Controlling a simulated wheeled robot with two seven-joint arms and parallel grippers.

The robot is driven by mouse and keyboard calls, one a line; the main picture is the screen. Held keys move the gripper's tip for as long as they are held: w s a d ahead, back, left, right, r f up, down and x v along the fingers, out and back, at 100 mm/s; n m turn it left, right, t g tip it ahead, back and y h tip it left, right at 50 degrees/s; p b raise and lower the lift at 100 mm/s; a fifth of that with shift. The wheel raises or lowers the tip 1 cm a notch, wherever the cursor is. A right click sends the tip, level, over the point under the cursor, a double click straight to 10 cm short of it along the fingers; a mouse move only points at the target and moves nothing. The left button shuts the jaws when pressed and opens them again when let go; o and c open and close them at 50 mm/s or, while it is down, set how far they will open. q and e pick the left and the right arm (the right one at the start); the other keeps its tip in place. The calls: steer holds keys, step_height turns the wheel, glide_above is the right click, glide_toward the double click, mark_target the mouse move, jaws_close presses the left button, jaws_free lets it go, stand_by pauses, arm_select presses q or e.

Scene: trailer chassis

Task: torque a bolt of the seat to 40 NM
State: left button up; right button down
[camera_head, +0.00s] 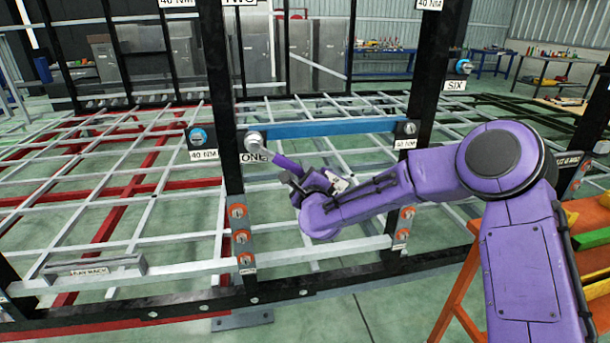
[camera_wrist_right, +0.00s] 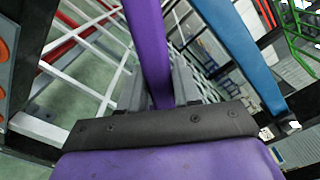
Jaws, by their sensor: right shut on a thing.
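My right gripper (camera_head: 303,182) is shut on a purple-handled tool (camera_head: 285,162), which ends in a round silver head (camera_head: 253,141). The silver head is at the left end of a blue crossbar (camera_head: 330,127), just above the "ONE" label (camera_head: 254,157). Any bolt behind the head is hidden, and I cannot tell if the head is seated on one. In the right wrist view the purple handle (camera_wrist_right: 147,45) runs up between the fingers, beside the blue bar (camera_wrist_right: 240,50). My left gripper is not in view.
A blue-faced bolt (camera_head: 198,137) sits left of the black post (camera_head: 222,100), and another (camera_head: 463,66) above the "SIX" label. Orange-faced fasteners (camera_head: 239,237) line the lower post. A white chassis grid (camera_head: 150,160) lies behind; an orange rack (camera_head: 465,285) stands at right.

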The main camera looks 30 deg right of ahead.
steer(key=shift+w+a+f+m+b, duration=0.1)
steer(key=shift+a+f+m+b, duration=0.25)
steer(key=shift+m+b, duration=0.2)
steer(key=shift+w+a+f+m+b, duration=0.25)
steer(key=shift+a+f+m+b, duration=0.55)
steer(key=shift+b, duration=0.75)
steer(key=shift+w+a+f+m+b, duration=0.1)
steer(key=shift+a+f+m+b, duration=0.35)
steer(key=shift+b, duration=0.3)
steer(key=shift+r, duration=0.15)
